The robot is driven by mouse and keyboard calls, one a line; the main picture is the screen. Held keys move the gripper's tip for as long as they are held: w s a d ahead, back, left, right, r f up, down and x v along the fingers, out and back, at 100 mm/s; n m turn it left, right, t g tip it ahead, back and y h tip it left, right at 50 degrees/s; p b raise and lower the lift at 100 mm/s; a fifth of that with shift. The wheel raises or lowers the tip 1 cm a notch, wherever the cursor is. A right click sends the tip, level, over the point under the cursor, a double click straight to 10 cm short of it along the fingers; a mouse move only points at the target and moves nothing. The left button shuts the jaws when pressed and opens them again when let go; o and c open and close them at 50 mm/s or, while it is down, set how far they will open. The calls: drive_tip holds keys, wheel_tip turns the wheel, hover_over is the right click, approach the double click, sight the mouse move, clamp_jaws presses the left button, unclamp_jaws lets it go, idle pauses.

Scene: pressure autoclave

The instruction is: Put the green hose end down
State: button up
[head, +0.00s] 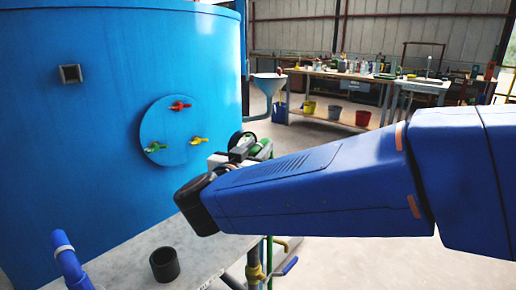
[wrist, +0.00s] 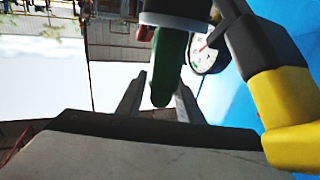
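The green hose end (wrist: 168,70) shows in the wrist view between the two fingers of my gripper (wrist: 161,88). The fingers lie close along both its sides, and my gripper appears shut on it. A white and dark collar (wrist: 178,20) sits at its far end. In the head view my gripper (head: 240,150) is in front of the blue tank, right of its round plate, above the table's far end. Some of the green piece (head: 261,146) shows just beyond it. The fingertips are partly hidden there.
The blue tank (head: 95,120) carries a round plate (head: 160,115) with red, yellow and green valves. A dial gauge (wrist: 205,52) and a yellow part (wrist: 290,105) are close in the wrist view. A dark cup (head: 164,265) and blue pipe (head: 66,258) are on the grey table (head: 125,268).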

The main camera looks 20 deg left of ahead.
idle(0.3)
drive_tip(key=s, duration=1.2)
drive_tip(key=shift+a, duration=0.25)
drive_tip(key=shift+s, duration=0.1)
